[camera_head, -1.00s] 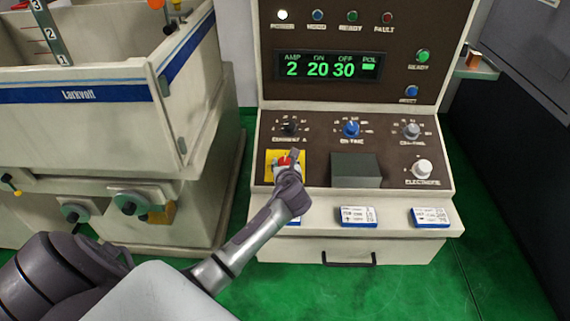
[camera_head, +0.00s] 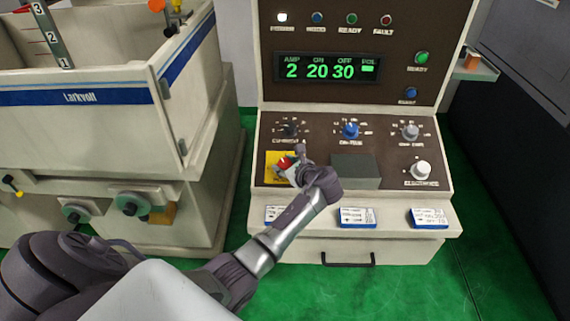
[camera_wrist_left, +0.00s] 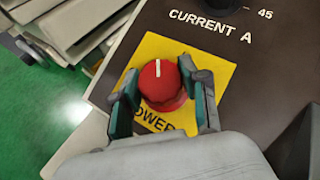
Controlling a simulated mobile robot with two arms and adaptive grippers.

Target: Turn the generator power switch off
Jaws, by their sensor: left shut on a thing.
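The generator power switch is a red rotary knob (camera_wrist_left: 160,84) with a white pointer line, on a yellow plate (camera_wrist_left: 207,73) marked "POWER". In the left wrist view the white line points toward the plate's upper edge. My left gripper (camera_wrist_left: 160,92) is shut on the knob, with one finger on each side. In the head view the gripper (camera_head: 287,166) covers much of the knob and of the yellow plate (camera_head: 272,174). The display (camera_head: 327,69) is lit and reads 2, 20, 30. The white lamp (camera_head: 282,17) at the panel's top left is lit. My right gripper is not in view.
The current dial (camera_head: 289,131), blue knob (camera_head: 351,130) and grey knob (camera_head: 410,131) sit above. A dark box (camera_head: 355,170) is right of the switch, beside my wrist. A white knob (camera_head: 421,169) is farther right. The Larkvolt tank (camera_head: 80,96) stands at left.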

